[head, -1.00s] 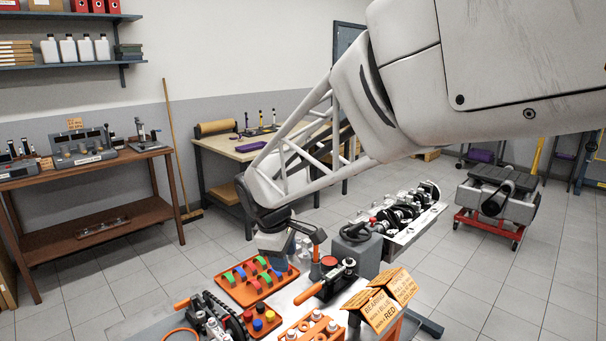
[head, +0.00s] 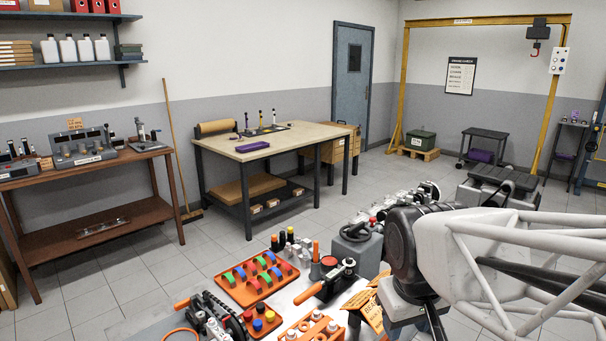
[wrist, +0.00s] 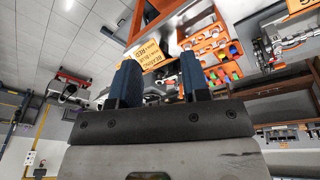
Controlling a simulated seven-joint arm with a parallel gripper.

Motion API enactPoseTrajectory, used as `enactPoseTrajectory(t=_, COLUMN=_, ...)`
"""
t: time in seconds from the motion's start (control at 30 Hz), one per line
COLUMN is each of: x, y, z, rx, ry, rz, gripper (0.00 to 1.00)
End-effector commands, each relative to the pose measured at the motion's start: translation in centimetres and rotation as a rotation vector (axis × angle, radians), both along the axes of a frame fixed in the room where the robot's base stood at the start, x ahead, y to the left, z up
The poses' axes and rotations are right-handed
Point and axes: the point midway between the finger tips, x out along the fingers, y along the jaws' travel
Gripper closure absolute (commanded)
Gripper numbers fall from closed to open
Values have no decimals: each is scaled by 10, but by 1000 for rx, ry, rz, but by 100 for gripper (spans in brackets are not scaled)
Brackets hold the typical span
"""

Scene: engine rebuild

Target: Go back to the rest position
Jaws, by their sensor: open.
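My gripper (wrist: 160,78) is open in the wrist view, with its two dark blue fingers apart and nothing between them. In the head view my gripper end (head: 425,315) hangs at the lower right, beside the bench and partly cut off by the bottom edge. It overlaps the orange lettered signs (head: 367,313) in the picture. The signs also show beyond the fingers in the wrist view (wrist: 143,57). I cannot tell the exact gap between gripper and signs.
An orange tray (head: 236,291) of coloured bearing shells lies on the bench. A lever tool (head: 335,283) stands near the signs. An engine block (head: 400,205) is behind my arm. A wooden-topped table (head: 270,143) stands farther back.

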Motion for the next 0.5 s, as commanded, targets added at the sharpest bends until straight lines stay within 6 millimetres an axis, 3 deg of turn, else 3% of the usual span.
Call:
enactPoseTrajectory(t=0.2, x=-41, y=-18, z=-9, rx=53, ry=-25, rz=-168, gripper=57)
enactPoseTrajectory(t=0.5, x=-57, y=-23, z=-15, rx=76, ry=-35, rz=-238, gripper=57)
